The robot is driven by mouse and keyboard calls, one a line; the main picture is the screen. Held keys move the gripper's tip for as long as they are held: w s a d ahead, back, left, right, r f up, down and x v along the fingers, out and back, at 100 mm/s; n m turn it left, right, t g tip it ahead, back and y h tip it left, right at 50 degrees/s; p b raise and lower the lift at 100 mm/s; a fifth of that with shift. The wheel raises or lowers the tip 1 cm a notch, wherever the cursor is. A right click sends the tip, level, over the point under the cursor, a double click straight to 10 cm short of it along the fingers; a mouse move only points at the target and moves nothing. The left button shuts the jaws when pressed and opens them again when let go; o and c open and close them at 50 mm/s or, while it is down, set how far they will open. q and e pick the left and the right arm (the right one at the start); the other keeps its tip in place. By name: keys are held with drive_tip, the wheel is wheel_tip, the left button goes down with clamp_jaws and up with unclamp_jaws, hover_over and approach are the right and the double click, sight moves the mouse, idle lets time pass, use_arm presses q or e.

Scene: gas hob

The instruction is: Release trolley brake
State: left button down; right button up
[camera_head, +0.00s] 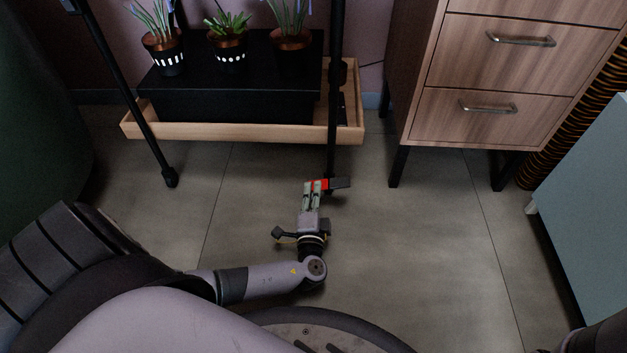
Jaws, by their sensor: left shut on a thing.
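The trolley has black upright posts and a low wooden shelf (220,131) holding a black box. Its front left post ends in a caster (171,178) on the floor. At the foot of the front right post is a small brake lever (318,184) with a red part, and a dark part sticks out to its right. My left gripper (313,190) reaches to this foot and is shut on the lever, its fingers close together and covering part of it. The caster behind it is mostly hidden. Only a dark piece of my right arm shows at the bottom right corner; its gripper is out of view.
A wooden drawer cabinet (500,80) on black legs stands right of the trolley. A pale blue-grey cabinet (590,200) is at the right edge. Several potted plants (228,50) stand on the black box. The tiled floor (430,240) is clear between them.

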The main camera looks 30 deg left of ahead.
use_arm(q)
drive_tip(key=shift+r+m+p, duration=0.6)
drive_tip(key=shift+m+p, duration=0.55)
drive_tip(key=shift+m, duration=0.05)
drive_tip(key=shift+w+d+r+m+p, duration=0.1)
drive_tip(key=shift+r+m+p, duration=0.1)
drive_tip(key=shift+m+p, duration=0.45)
drive_tip(key=shift+r+m+p, duration=0.2)
drive_tip(key=shift+m+p, duration=0.1)
drive_tip(key=shift+m, duration=0.55)
drive_tip(key=c, duration=1.8)
unclamp_jaws()
drive_tip(key=shift+o, duration=0.2)
drive_tip(key=shift+r, duration=0.1)
